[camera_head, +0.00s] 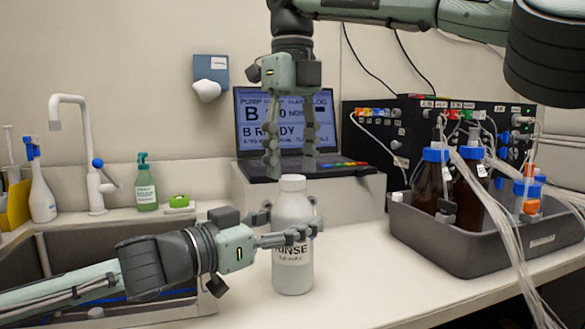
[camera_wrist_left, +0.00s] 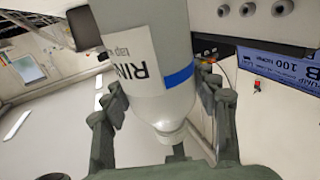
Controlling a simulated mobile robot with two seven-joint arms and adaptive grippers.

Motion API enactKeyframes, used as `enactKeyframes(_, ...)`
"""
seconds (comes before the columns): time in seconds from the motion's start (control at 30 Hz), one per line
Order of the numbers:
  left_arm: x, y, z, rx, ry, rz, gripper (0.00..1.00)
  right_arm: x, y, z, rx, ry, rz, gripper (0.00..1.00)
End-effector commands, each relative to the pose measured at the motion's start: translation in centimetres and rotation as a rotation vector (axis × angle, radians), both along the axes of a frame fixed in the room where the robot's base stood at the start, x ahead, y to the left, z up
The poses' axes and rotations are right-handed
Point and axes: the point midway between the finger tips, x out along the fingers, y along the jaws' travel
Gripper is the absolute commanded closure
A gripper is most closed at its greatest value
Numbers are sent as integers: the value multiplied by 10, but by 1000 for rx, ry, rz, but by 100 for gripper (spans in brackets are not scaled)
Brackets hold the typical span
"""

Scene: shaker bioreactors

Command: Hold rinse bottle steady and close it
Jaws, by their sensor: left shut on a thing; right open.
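The white rinse bottle (camera_head: 293,265) stands upright on the counter, its label facing forward. A white cap or top (camera_head: 293,183) shows on its neck; I cannot tell whether it is fully tightened. My left gripper (camera_head: 292,224) is shut around the bottle's upper body. In the left wrist view the bottle (camera_wrist_left: 165,55) sits between the fingers of my left gripper (camera_wrist_left: 163,103), with its narrow end towards the bottom of the picture. My right gripper (camera_head: 291,162) is open, pointing down just above the cap, with its fingers on either side and nothing between them.
A laptop (camera_head: 290,130) stands on a raised block behind the bottle. A grey tray (camera_head: 480,240) with brown bottles and tubing is at right. A sink (camera_head: 110,265), tap (camera_head: 92,170) and green soap bottle (camera_head: 146,187) are at left.

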Motion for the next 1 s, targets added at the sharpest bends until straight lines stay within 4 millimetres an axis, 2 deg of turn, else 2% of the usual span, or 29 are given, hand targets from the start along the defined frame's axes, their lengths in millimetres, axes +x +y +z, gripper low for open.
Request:
enactKeyframes(0.2,0,0,0,0,1,0,100,0,0,-16,-1,1,-1,48)
enactKeyframes(0.5,0,0,0,0,1,0,100,0,0,-18,0,1,-1,48)
enactKeyframes(0.9,0,0,0,0,1,0,100,0,0,-18,-1,1,-1,96)
enactKeyframes(0.93,0,0,0,0,1,0,100,0,0,-18,-1,1,-1,100)
enactKeyframes(1.0,0,0,0,0,1,0,100,0,0,-18,-1,1,-1,100)
